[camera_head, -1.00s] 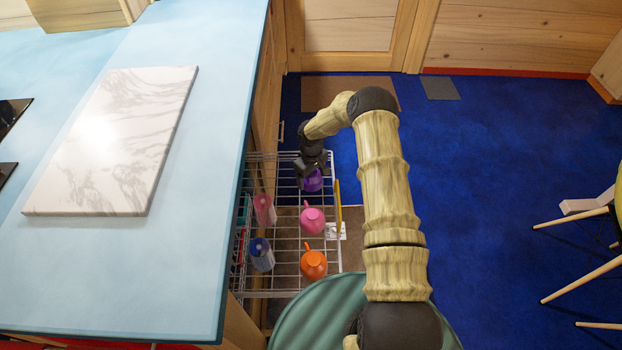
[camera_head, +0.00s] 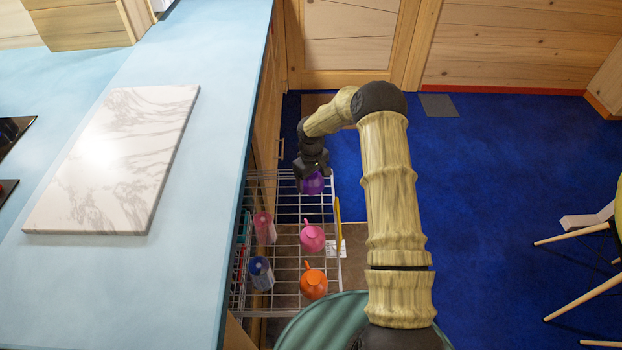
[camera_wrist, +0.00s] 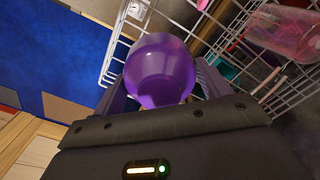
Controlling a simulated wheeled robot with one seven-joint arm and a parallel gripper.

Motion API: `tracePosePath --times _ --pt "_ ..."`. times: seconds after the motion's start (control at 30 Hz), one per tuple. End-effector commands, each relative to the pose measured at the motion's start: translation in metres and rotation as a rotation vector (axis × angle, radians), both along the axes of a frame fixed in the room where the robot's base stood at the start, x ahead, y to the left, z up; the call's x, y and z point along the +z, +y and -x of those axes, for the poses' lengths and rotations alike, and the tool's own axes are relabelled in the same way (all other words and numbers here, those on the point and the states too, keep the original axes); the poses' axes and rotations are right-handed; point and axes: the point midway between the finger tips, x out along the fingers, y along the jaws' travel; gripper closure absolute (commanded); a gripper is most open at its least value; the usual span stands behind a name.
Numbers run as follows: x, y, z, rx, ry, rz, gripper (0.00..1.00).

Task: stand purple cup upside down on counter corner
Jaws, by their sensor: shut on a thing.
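The purple cup (camera_head: 313,183) is at the far end of the pulled-out wire rack (camera_head: 290,221). My gripper (camera_head: 311,172) is shut on it from above and hides part of it. In the wrist view the purple cup (camera_wrist: 160,71) sits between the fingers, its rounded side toward the camera, with rack wires close behind it. I cannot tell whether the cup touches the rack. The light blue counter (camera_head: 215,135) is to the left, higher than the rack, with its edge and corner bare.
A pink cup (camera_head: 312,238) and an orange cup (camera_head: 313,284) stand in the rack, with a pink bottle (camera_head: 264,228) and a blue-capped bottle (camera_head: 261,273) beside them. A marble board (camera_head: 115,160) lies on the counter. Chair legs (camera_head: 575,235) are at the right.

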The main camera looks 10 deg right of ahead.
Motion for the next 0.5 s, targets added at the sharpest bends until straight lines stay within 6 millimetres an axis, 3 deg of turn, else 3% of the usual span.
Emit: tracePosePath --times 0.27,0.5 --pt "0.010 0.001 0.009 -0.046 -0.004 0.000 0.50" --pt "0.045 0.002 0.054 -0.253 -0.004 0.000 0.50"
